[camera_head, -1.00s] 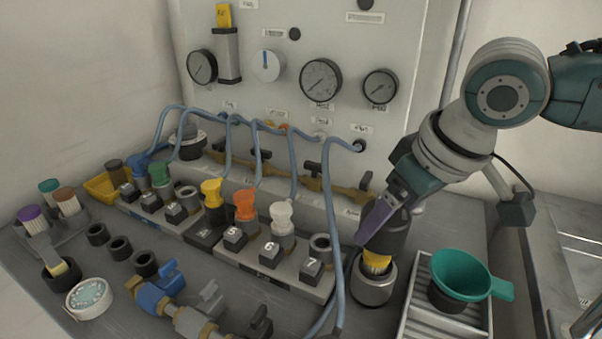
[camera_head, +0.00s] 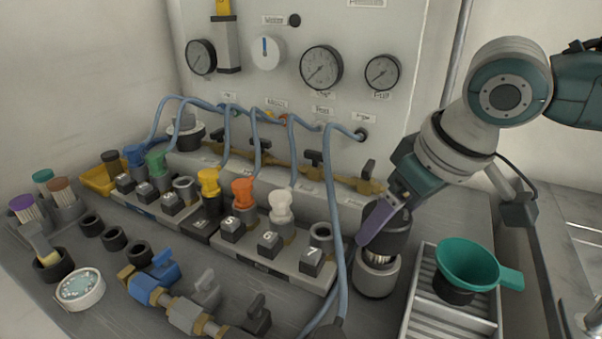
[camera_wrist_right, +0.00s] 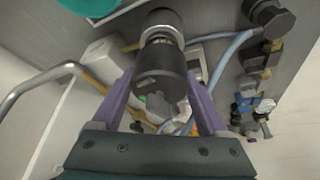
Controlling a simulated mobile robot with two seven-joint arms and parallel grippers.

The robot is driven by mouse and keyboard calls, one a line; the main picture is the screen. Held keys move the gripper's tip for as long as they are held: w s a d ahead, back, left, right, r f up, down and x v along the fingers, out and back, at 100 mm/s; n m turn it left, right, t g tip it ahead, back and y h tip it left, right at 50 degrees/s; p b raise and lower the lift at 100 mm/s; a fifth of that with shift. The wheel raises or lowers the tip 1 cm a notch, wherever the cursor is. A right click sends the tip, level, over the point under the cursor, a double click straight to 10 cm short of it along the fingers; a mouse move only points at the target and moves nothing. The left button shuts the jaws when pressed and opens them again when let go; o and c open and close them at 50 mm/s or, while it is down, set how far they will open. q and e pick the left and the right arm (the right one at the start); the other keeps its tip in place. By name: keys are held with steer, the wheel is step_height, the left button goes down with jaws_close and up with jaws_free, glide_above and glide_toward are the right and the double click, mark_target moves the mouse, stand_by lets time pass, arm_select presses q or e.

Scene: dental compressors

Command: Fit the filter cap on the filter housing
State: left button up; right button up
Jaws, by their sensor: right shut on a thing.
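The black filter cap (camera_head: 388,232) is held by my right gripper (camera_head: 378,226), whose purple fingers close on its sides. The cap stands over the metal filter housing (camera_head: 375,281), roughly in line with it. A narrow ribbed, shiny band shows between them in the head view, so I cannot tell whether the cap is seated. In the right wrist view the cap (camera_wrist_right: 160,73) is between the two fingers, with the housing (camera_wrist_right: 160,25) right beyond it. My left gripper is not in view.
A green funnel (camera_head: 470,262) in a ribbed tray (camera_head: 420,307) stands right of the housing. A blue hose (camera_head: 341,240) hangs just left of it. A manifold with numbered blocks (camera_head: 311,261) and coloured plugs lies further left. Gauges (camera_head: 321,67) are on the panel behind.

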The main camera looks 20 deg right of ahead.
steer(key=shift+f+b, duration=0.7)
steer(key=shift+f, duration=0.95)
steer(key=o, duration=1.3)
steer(key=p+v, duration=0.2)
steer(key=v, duration=0.7)
steer(key=shift+r+p, duration=0.25)
steer(key=shift+p, duration=0.05)
steer(key=shift+s+r, duration=0.2)
